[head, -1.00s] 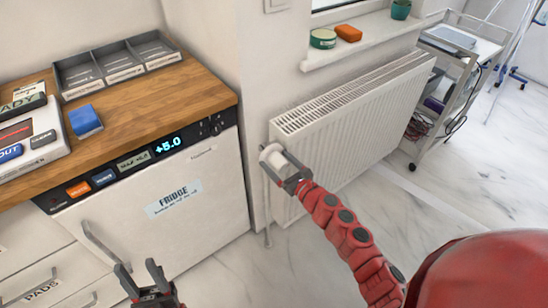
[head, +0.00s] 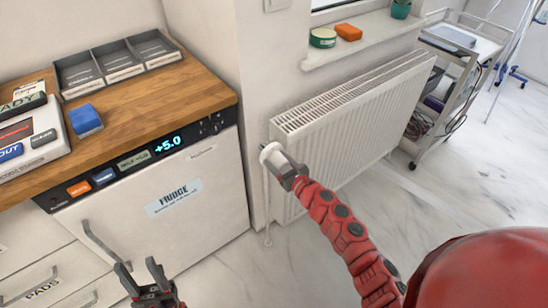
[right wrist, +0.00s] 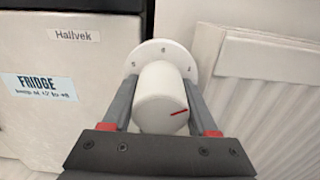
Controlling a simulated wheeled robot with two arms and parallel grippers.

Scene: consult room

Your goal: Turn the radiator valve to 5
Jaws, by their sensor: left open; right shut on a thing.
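The radiator valve is a white round knob (right wrist: 160,98) in front of a white dial plate (right wrist: 163,50) with small dark numerals. In the right wrist view a red line on the knob points right and slightly up. The numerals are too small to read surely, and part of the plate is hidden behind the knob. My right gripper (head: 279,164) is shut on the knob, one finger on each side of it. My left gripper (head: 138,268) is open and empty, low in front of the fridge and drawers.
The white radiator (head: 355,120) stands right of the knob, below a sill with a green tin (head: 323,38) and an orange block (head: 348,32). The fridge (head: 170,190) is on the left under a wooden counter. A trolley (head: 440,100) stands at the right.

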